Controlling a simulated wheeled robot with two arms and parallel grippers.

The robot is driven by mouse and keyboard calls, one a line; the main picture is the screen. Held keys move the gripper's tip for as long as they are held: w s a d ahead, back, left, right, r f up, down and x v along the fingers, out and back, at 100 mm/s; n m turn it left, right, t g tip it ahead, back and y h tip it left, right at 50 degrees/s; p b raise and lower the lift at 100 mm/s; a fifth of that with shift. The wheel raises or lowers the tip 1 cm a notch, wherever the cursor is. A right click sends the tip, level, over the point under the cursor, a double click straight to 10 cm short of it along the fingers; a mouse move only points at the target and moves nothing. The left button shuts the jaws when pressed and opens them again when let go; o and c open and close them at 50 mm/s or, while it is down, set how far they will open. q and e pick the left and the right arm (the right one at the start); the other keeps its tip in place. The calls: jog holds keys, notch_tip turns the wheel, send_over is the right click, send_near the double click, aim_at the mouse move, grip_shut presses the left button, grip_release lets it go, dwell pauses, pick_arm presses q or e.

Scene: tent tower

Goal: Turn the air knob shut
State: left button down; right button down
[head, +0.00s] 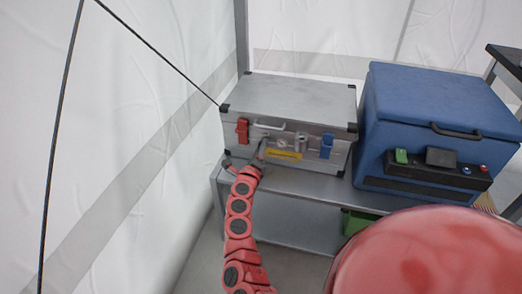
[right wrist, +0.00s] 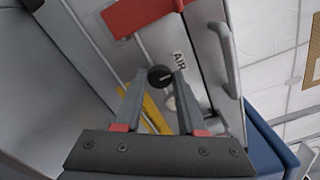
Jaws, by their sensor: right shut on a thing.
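The air knob (right wrist: 160,77) is a small round black knob on the front of a silver metal case (head: 300,92), with a label (right wrist: 180,62) reading AIR beside it. My right gripper (right wrist: 160,75) has its two grey fingertips on either side of the knob and is shut on it. A pale mark shows on the knob's face, too small to read exactly. In the head view my right gripper (head: 262,152) reaches the left part of the case front and hides the knob. My left gripper is not in view.
The case front carries a red latch (head: 242,130), a gauge (head: 282,143), a yellow strip (head: 284,155) and a blue latch (head: 327,145). A blue cooler box (head: 440,95) stands close on the right. Both rest on a grey metal shelf (head: 300,182). White tent wall (head: 150,120) is at left.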

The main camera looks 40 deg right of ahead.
dwell(0.4)
jog(key=shift+c, duration=2.4)
grip_release()
jog(key=shift+a, duration=0.1)
jog(key=p+v, duration=0.2)
jog(key=v, duration=1.5)
jog(key=shift+s, duration=0.25)
